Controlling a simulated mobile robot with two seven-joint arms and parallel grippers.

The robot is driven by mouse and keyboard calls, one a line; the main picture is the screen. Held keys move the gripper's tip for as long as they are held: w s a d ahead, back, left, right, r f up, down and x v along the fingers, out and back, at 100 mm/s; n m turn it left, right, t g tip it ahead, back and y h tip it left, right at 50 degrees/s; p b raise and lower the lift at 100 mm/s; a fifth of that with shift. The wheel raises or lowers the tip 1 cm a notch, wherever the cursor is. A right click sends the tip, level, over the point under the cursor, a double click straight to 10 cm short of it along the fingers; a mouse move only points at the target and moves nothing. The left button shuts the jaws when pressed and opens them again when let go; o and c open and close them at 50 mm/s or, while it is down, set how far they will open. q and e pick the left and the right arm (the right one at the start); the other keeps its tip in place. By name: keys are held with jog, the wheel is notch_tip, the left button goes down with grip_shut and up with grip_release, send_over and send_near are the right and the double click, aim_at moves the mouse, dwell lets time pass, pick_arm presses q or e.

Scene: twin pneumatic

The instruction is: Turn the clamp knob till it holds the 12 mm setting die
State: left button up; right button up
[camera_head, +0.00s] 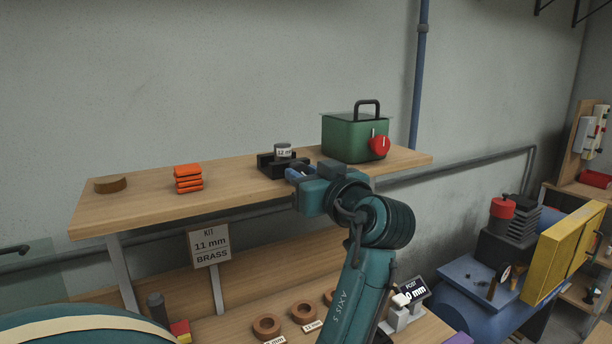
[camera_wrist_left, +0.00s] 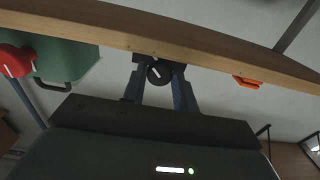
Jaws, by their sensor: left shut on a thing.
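The black clamp (camera_head: 268,168) stands on the upper wooden shelf. The 12 mm setting die (camera_head: 283,149), a small grey cylinder with a white label reading 12, sits upright in it. My left gripper (camera_head: 297,173) is at the clamp's front right side. In the left wrist view its two fingers (camera_wrist_left: 158,78) are closed around the round dark clamp knob (camera_wrist_left: 159,72), which bears a white pointer mark. The knob is hidden behind my gripper in the head view. I cannot tell how tightly the clamp's jaws touch the die. My right gripper is not in view.
A green box (camera_head: 352,137) with a handle and red knob (camera_head: 379,145) stands close right of the clamp. Orange stacked pieces (camera_head: 188,178) and a brown disc (camera_head: 110,184) are on the left. A sign (camera_head: 210,245) reads KIT 11 mm BRASS. Rings (camera_head: 267,327) lie on the bench below.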

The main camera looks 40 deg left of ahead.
pick_arm(q)
jog(key=shift+c, duration=0.8)
jog(key=shift+m, duration=1.5)
jog(key=o, duration=1)
jog(key=shift+c, duration=0.2)
jog(key=b+v, duration=0.4)
jog(key=v, duration=0.9)
jog(key=shift+d+r, duration=0.1)
